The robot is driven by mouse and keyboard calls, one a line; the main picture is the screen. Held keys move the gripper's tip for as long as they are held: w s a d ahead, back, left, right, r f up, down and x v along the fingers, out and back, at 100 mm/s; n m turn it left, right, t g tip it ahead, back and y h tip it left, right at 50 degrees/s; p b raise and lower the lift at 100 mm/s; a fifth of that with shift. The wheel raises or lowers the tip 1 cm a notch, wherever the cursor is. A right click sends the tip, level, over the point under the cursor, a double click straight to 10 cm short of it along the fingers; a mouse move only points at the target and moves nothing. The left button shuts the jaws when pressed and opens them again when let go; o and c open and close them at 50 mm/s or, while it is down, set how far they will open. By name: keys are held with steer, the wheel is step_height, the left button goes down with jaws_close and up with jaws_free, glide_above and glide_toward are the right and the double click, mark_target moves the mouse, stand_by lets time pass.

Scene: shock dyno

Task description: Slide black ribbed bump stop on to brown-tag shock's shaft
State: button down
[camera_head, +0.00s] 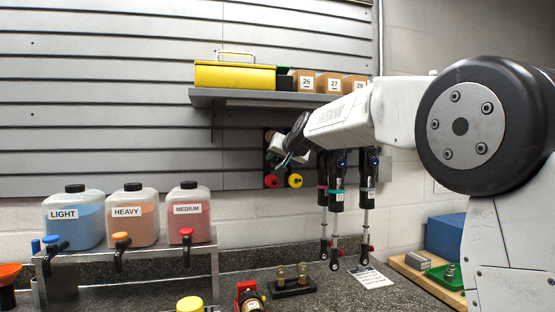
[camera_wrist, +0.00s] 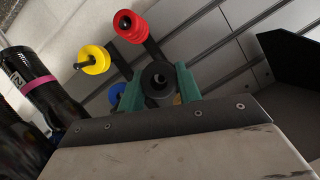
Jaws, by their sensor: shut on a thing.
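My gripper (camera_wrist: 160,88), with teal fingers, is shut on a black ring-shaped bump stop (camera_wrist: 158,75) in the wrist view. Its hole shows between the fingers. In the head view my gripper (camera_head: 288,158) is at the wall pegs, left of the hanging shocks, and the bump stop cannot be made out there. Three black shocks hang under the shelf with shafts down: one with a magenta band (camera_head: 322,196), one with a teal band (camera_head: 337,195), and one at right (camera_head: 369,185) whose tag colour is unclear. No brown tag can be clearly made out.
Red (camera_wrist: 130,25), yellow (camera_wrist: 92,60) and blue (camera_wrist: 117,93) bump stops sit on pegs close to my gripper. A shelf (camera_head: 215,96) is above. Fluid jugs stand on a rack (camera_head: 216,255) at left. A red fixture (camera_head: 243,292) and brass posts (camera_head: 292,275) are on the bench.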

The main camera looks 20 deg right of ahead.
steer(key=shift+s, duration=0.3)
steer(key=shift+s, duration=0.1)
steer(key=shift+s, duration=0.6)
steer(key=shift+s, duration=0.1)
steer(key=shift+s, duration=0.25)
stand_by(0.3)
steer(key=shift+s, duration=0.1)
steer(key=s, duration=0.4)
steer(key=shift+s, duration=0.35)
steer(key=shift+d, duration=0.1)
stand_by(1.0)
